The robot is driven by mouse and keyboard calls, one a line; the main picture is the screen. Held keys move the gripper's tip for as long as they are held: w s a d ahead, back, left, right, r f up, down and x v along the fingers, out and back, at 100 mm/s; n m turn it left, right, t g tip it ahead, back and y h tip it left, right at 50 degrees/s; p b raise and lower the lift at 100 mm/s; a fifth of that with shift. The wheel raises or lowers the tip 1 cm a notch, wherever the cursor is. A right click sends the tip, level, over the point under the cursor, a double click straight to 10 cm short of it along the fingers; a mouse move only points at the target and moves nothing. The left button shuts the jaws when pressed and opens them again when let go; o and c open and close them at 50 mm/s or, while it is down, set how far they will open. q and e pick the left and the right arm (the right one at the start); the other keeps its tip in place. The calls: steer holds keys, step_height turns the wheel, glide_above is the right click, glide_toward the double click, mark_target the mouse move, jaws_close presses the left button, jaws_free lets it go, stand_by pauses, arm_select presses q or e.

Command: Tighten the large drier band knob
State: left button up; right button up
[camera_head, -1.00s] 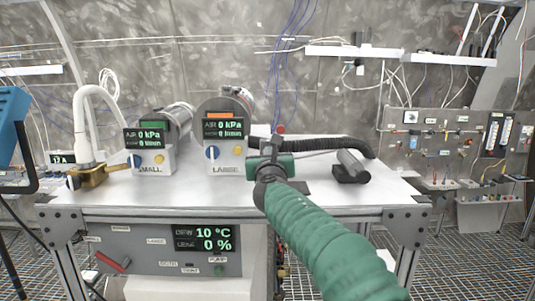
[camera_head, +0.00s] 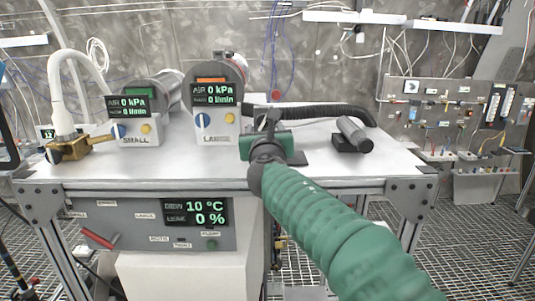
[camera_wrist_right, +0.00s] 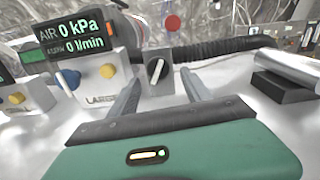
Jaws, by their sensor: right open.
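The large drier (camera_head: 218,110) stands at the back of the bench, with a blue and a yellow knob on its front; it also shows in the right wrist view (camera_wrist_right: 95,62). A dark knob with a white pointer (camera_wrist_right: 156,70) sits on a small grey box beside it. A red round knob (camera_wrist_right: 172,22) is behind that, also in the head view (camera_head: 275,95). I cannot tell which is the band knob. My right gripper (camera_head: 267,120) is open and empty over the bench. In its wrist view the fingers (camera_wrist_right: 160,90) frame the dark knob, apart from it. My left gripper is out of view.
The small drier (camera_head: 140,120) and a brass fitting with a white hose (camera_head: 72,148) are at left. The front of the bench top (camera_head: 130,172) is clear.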

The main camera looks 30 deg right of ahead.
steer(key=v, duration=0.5)
steer(key=shift+w+a+r, duration=0.2)
steer(key=shift+r, duration=0.2)
steer(key=shift+s, duration=0.25)
steer(key=shift+s+f+b, duration=0.25)
steer(key=shift+s+b, duration=0.05)
steer(key=shift+s, duration=0.25)
steer(key=shift+s+a, duration=0.1)
steer(key=shift+s, duration=0.25)
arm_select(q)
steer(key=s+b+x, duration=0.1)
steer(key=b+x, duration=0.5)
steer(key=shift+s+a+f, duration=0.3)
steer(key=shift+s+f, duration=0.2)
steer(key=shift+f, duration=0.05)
arm_select(e)
steer(key=v, duration=0.8)
steer(key=shift+w+a, duration=0.2)
steer(key=shift+a, duration=0.05)
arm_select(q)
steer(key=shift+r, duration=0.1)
arm_select(e)
steer(key=shift+d, duration=0.1)
